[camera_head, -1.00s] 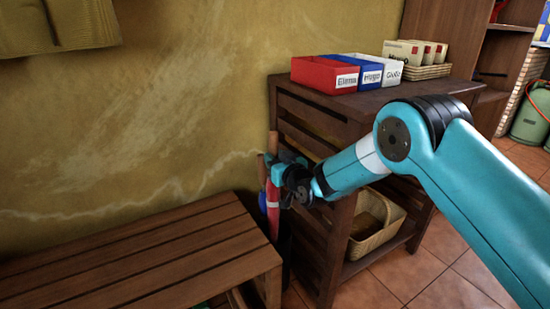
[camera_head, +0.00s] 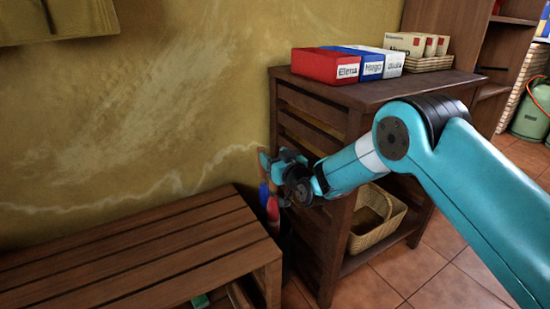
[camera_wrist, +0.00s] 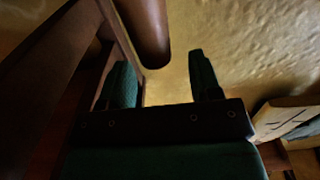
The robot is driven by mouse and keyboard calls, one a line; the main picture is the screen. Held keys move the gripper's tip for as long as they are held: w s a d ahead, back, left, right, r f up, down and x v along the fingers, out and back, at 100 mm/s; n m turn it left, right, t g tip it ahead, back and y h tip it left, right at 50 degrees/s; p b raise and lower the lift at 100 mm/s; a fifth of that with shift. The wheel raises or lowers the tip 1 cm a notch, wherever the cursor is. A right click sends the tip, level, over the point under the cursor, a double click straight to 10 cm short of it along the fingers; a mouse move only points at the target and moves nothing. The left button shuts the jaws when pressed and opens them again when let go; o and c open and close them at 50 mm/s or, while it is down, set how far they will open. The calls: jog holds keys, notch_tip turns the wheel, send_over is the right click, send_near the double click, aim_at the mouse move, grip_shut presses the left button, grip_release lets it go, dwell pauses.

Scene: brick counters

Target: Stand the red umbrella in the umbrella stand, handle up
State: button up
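The red umbrella (camera_head: 272,209) shows as a short red length just below my gripper (camera_head: 272,162), in the narrow gap between the bench and the shelf unit. Beside it on the left is a blue item (camera_head: 263,194), likely another umbrella. My gripper hides most of the handles. In the wrist view my gripper (camera_wrist: 163,70) has its two fingers spread apart with nothing clamped between them. A brown rounded handle (camera_wrist: 147,30) lies just beyond the fingertips; I cannot tell whose it is. The umbrella stand is too dark and hidden to make out clearly.
A slatted wooden bench (camera_head: 150,245) stands on the left. A dark shelf unit (camera_head: 345,100) is close on the right, with bins (camera_head: 325,68) on top and a basket (camera_head: 375,225) below. The yellow wall (camera_head: 150,110) is close behind.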

jog(key=shift+s, duration=0.1)
jog(key=b+v, duration=0.6)
jog(key=v, duration=1.1)
jog(key=shift+b, duration=0.35)
jog(key=shift+s+d, duration=0.1)
jog(key=shift+d, duration=0.05)
